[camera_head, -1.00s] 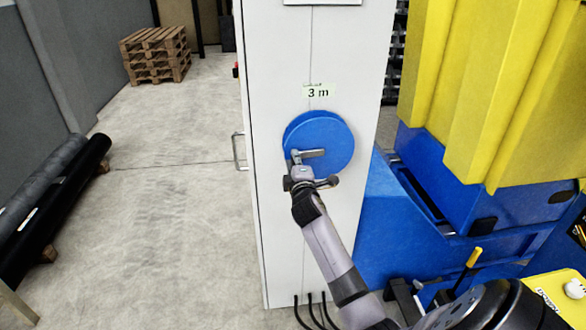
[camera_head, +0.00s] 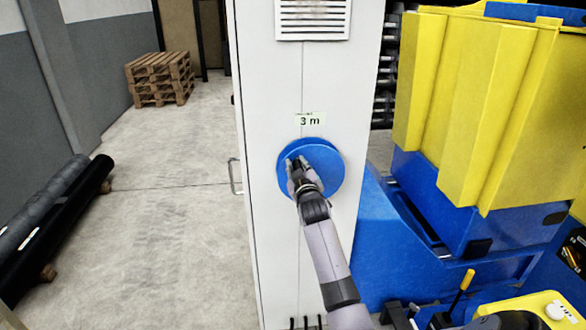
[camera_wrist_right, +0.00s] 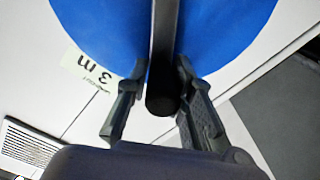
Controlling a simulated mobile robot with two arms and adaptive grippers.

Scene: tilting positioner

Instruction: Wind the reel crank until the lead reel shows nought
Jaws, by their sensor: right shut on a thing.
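The blue lead reel (camera_head: 331,172) is a round disc on the front of the pale cabinet. A small label (camera_head: 311,119) above it reads "3 m"; the label (camera_wrist_right: 88,66) also shows upside down in the right wrist view. My right gripper (camera_head: 303,180) is in front of the reel's left-centre part and hides most of the crank in the head view. In the right wrist view, the dark crank handle (camera_wrist_right: 163,75) runs between the two fingers of my right gripper (camera_wrist_right: 161,104), which is shut on it. My left gripper is out of view.
The tall cabinet (camera_head: 270,95) has a vent (camera_head: 313,18) above and a side handle (camera_head: 235,176). A blue and yellow machine (camera_head: 440,110) stands close on the right. Black rolls (camera_head: 45,215) lie at left, pallets (camera_head: 160,78) behind. The floor between is clear.

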